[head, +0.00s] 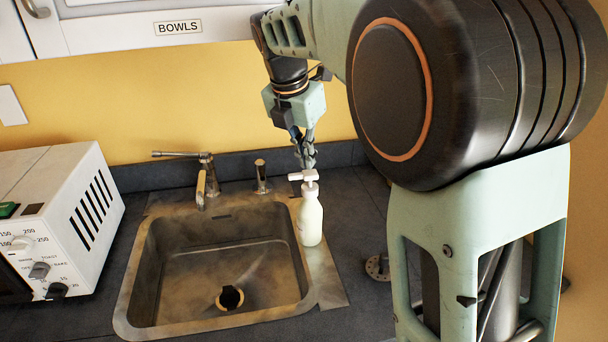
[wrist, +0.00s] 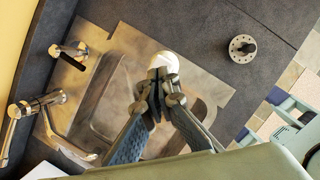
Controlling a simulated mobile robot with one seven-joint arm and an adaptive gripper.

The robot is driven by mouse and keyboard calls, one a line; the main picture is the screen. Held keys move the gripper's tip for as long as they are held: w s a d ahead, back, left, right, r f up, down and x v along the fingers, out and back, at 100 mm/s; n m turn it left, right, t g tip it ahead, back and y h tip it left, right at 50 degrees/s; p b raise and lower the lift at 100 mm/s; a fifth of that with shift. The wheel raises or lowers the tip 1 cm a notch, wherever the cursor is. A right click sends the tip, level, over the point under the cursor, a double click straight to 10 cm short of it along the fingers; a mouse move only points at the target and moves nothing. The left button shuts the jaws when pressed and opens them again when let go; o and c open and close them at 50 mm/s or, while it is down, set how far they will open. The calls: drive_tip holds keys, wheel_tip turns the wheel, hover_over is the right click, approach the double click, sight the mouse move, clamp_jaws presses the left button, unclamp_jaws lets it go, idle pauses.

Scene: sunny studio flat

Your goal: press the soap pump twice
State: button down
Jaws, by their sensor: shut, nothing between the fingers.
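The soap pump (head: 310,217) is a white bottle with a white pump head (head: 303,176). It stands upright on the right rim of the sink. My gripper (head: 307,163) points down, just above the pump head in the head view, with its fingers shut and empty. In the wrist view my gripper (wrist: 160,88) covers most of the bottle, and a white part of the soap pump (wrist: 164,62) shows just past the fingertips. I cannot tell whether the fingertips touch the pump head.
The sink (head: 150,300) has a tap (head: 205,180) and a small metal fitting (head: 261,177) behind it. A white toaster oven (head: 85,205) stands at the left. A round metal piece (head: 377,267) lies on the counter to the right. A cupboard labelled BOWLS (head: 120,32) hangs above.

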sight(308, 175)
drive_tip(key=shift+f+b, duration=0.95)
drive_tip(key=shift+f, duration=0.95)
wheel_tip(308, 175, up, 9)
drive_tip(key=p, duration=0.9)
drive_tip(key=shift+r, duration=0.2)
